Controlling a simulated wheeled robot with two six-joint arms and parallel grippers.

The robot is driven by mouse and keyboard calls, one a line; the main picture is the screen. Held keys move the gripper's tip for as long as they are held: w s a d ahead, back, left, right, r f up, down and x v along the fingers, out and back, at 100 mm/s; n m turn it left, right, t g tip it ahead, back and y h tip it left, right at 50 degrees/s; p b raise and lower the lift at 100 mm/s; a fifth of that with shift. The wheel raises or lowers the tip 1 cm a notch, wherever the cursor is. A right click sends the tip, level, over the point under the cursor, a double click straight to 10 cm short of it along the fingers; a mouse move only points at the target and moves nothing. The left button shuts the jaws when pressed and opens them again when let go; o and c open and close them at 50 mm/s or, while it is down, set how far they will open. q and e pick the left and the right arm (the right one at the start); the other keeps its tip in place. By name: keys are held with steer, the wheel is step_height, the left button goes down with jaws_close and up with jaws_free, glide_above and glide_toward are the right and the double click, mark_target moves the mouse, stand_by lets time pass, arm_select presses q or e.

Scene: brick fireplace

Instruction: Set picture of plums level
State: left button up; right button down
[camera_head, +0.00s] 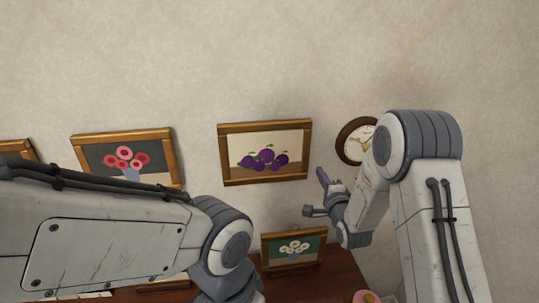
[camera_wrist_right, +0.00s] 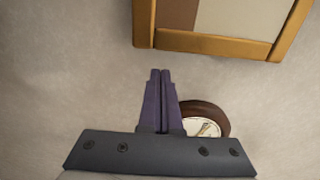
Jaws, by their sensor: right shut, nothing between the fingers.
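The picture of plums (camera_head: 265,152) hangs on the wall in the middle of the head view, in a gold-brown frame. Its top edge runs slightly higher at the right end in this view. Its frame (camera_wrist_right: 215,44) also shows at the upper right of the right wrist view, cut off by the edge. My right gripper (camera_head: 322,176) is just right of the picture's lower right corner. Its purple fingers (camera_wrist_right: 160,76) are together and empty, with a visible gap to the frame. My left arm crosses the lower left; its gripper is out of view.
A round clock (camera_head: 356,141) hangs right of the picture, partly behind my right arm; it also shows in the wrist view (camera_wrist_right: 203,126). A red-flower picture (camera_head: 124,155) hangs to the left. A small white-flower picture (camera_head: 292,265) stands on a wooden surface (camera_head: 335,276) below.

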steer(key=s+d+b, duration=0.1)
steer(key=s, duration=0.5)
steer(key=shift+s+d+b, duration=0.15)
steer(key=shift+s+b, duration=0.15)
steer(key=shift+s, duration=0.05)
steer(key=s+a+f+n+g, duration=0.4)
steer(key=s+a+n+g, duration=0.65)
steer(key=s+n, duration=0.3)
steer(key=s+d+r+n+g+h+b, duration=0.1)
steer(key=s+n+g, duration=0.6)
steer(key=s, duration=1.6)
steer(key=n+h, duration=0.1)
steer(key=n, duration=0.1)
steer(key=shift+d+r+n, duration=0.15)
steer(key=shift+r+n, duration=0.2)
